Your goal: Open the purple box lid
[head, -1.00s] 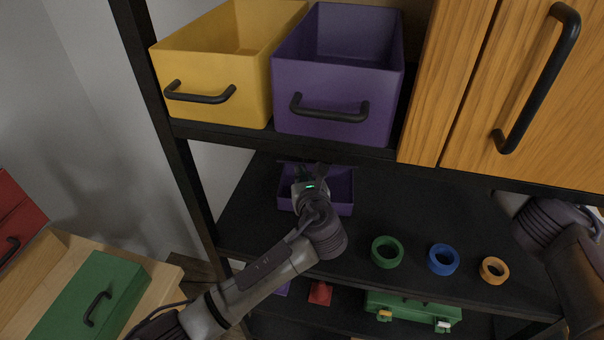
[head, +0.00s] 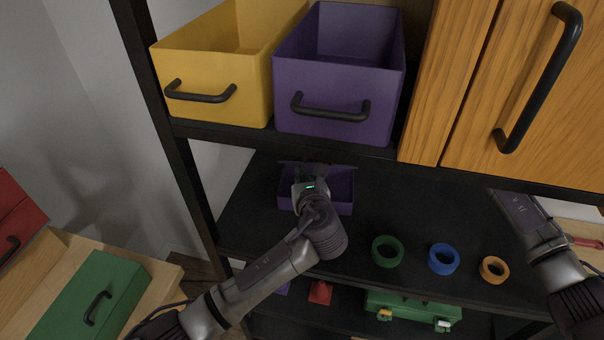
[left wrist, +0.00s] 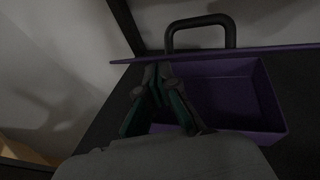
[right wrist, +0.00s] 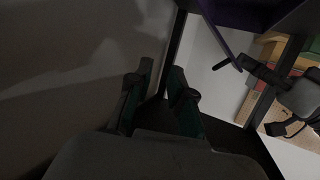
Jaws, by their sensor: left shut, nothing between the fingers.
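The purple box (head: 340,206) stands on the middle shelf, and its inside shows in the left wrist view (left wrist: 232,95). Its lid (left wrist: 270,52) is raised at the back and seen nearly edge-on, with a black handle (left wrist: 201,20) above it. In the head view the lid is a thin strip behind my left gripper (head: 306,172). That gripper (left wrist: 159,70) is shut and empty, over the box's left part, close to the lid's edge; I cannot tell whether it touches. My right gripper (right wrist: 160,75) is open and empty; in the head view it is hidden behind the upper shelf.
Green (head: 387,252), blue (head: 443,259) and orange (head: 494,269) rings lie right of the box. A green case (head: 410,308) is on the lower shelf.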

